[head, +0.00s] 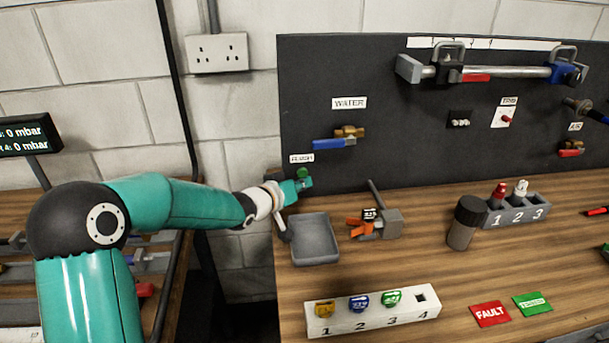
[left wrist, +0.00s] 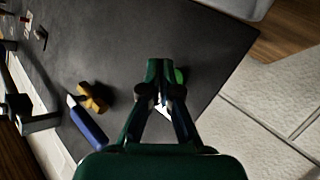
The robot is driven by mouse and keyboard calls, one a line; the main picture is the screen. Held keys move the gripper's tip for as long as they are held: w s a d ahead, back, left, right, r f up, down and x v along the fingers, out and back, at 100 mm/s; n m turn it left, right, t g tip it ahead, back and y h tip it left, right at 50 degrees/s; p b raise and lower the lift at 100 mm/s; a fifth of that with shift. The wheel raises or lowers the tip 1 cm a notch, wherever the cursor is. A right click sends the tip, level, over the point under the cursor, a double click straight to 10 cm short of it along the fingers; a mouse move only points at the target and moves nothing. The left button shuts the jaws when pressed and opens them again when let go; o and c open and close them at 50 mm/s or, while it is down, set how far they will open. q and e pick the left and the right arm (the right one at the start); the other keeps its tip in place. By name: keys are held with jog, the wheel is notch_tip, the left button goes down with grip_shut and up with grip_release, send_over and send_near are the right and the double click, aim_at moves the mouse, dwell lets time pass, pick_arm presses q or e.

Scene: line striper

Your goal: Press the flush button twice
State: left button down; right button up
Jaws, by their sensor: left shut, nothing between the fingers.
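The green flush button (head: 303,172) is on the dark upright panel, just below its white flush label (head: 301,158). In the left wrist view the button (left wrist: 180,76) shows as a green edge beside my fingertips, mostly hidden behind them. My left gripper (head: 304,184) is shut and empty, its tips at the button, overlapping its lower part in the head view. In the left wrist view its fingertips (left wrist: 165,72) meet against the panel background. I cannot tell whether they touch the button or whether it is pushed in. My right gripper is not in view.
A blue-handled water valve (head: 335,143) sits on the panel (head: 400,130) right of the button. A grey tray (head: 314,240) lies on the bench below my left gripper. A grey block with an orange lever (head: 362,227) stands right of the tray.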

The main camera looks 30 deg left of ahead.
pick_arm(q)
jog(key=shift+w+a+r+p, duration=0.1)
jog(key=shift+w+a+p, duration=0.1)
jog(key=shift+p, duration=0.1)
jog(key=shift+a, duration=0.1)
jog(key=shift+w+a+p, duration=0.25)
jog(key=shift+w+p, duration=0.1)
jog(key=shift+p, duration=0.15)
dwell(0.7)
dwell(0.3)
jog(key=shift+s+d+b, duration=0.3)
jog(key=shift+s+b, duration=0.05)
jog(key=shift+b, duration=0.3)
jog(key=shift+s+d, duration=0.2)
jog(key=shift+s, duration=0.1)
